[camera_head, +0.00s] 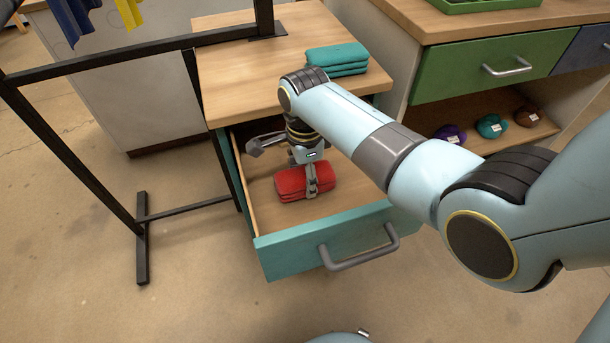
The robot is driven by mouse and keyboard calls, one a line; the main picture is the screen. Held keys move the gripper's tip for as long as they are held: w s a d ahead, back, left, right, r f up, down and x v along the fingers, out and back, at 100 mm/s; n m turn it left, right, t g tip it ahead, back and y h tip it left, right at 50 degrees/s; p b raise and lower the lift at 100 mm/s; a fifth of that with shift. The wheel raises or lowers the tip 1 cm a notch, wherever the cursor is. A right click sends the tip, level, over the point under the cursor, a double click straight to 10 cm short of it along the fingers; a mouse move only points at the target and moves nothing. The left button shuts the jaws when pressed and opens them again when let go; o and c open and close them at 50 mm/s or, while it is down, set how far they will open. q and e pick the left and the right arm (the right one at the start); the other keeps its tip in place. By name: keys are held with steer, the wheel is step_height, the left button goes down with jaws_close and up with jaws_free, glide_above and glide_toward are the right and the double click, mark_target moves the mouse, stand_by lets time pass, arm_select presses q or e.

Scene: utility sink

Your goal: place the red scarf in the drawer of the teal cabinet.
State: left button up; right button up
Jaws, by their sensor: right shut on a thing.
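The red scarf (290,184) is a folded bundle inside the open drawer (345,216) of the teal cabinet (226,160). My right gripper (311,186) reaches down into the drawer and is shut on the scarf at its right part. Whether the scarf rests on the drawer floor or hangs just above it, I cannot tell. The drawer has a teal front with a grey handle (358,252) and is pulled well out. My left gripper is not in view.
A folded teal cloth (337,58) lies on the cabinet's wooden top. A black metal rack (60,140) stands at the left with blue and yellow cloths hanging. At the right, a cabinet has a green drawer (485,66) and several hats on its shelf (475,105).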

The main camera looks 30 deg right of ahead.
steer(key=shift+w+r, duration=0.1)
steer(key=o, duration=1.2)
arm_select(q)
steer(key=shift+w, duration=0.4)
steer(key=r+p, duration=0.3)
steer(key=p, duration=0.1)
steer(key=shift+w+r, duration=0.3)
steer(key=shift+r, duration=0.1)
arm_select(e)
step_height(320, 180, up, 12)
